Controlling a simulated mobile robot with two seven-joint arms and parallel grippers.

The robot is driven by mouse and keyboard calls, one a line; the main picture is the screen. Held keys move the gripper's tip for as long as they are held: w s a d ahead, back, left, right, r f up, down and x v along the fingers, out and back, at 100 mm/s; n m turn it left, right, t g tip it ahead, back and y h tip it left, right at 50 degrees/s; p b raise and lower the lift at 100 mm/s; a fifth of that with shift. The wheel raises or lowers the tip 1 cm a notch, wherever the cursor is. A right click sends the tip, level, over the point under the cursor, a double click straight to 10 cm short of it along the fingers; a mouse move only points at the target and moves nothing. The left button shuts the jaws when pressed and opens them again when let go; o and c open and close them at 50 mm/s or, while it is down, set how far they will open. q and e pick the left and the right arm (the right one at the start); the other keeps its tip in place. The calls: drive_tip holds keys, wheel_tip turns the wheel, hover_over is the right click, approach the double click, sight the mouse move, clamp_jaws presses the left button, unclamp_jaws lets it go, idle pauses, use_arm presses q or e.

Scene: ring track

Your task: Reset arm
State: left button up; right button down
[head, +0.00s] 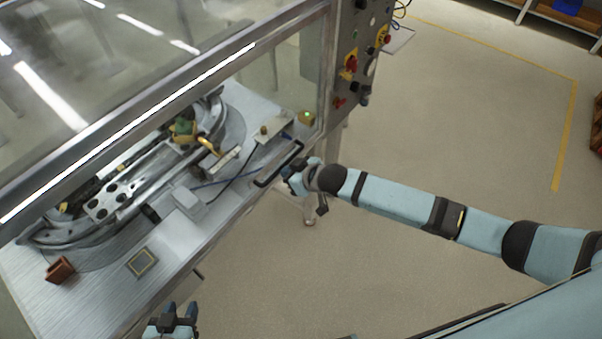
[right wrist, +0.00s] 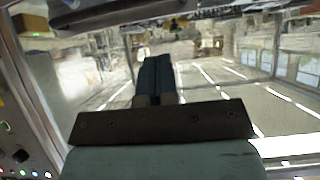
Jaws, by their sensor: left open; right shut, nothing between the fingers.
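My right arm (head: 400,203) reaches in from the right in the head view. Its gripper (head: 294,183) is beside the black handle (head: 278,164) at the front edge of the machine table; I cannot tell whether they touch. In the right wrist view the fingers (right wrist: 157,75) are together, with nothing between them. My left gripper (head: 180,312) shows at the bottom of the head view, in front of the table edge. It is open and empty.
The machine table (head: 105,293) carries a ring track (head: 222,110), a brown block (head: 60,269) and a small square frame (head: 142,262). A glazed hood (head: 130,60) slants above it. A control panel (head: 352,65) stands at its right end. Floor (head: 470,110) is clear at right.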

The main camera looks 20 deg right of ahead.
drive_tip(key=s+m+t, duration=0.1)
drive_tip(key=s+m, duration=0.1)
drive_tip(key=s, duration=1)
drive_tip(key=s+d+f+m+h, duration=0.1)
drive_tip(key=s+d+f, duration=0.1)
drive_tip(key=s+d, duration=0.2)
drive_tip(key=s+d+f+m+t+h, duration=0.1)
drive_tip(key=s+d+f+h, duration=0.1)
drive_tip(key=s, duration=0.7)
drive_tip(key=shift+d+f+h, duration=0.3)
drive_tip(key=shift+d+f, duration=0.55)
drive_tip(key=shift+d, duration=0.35)
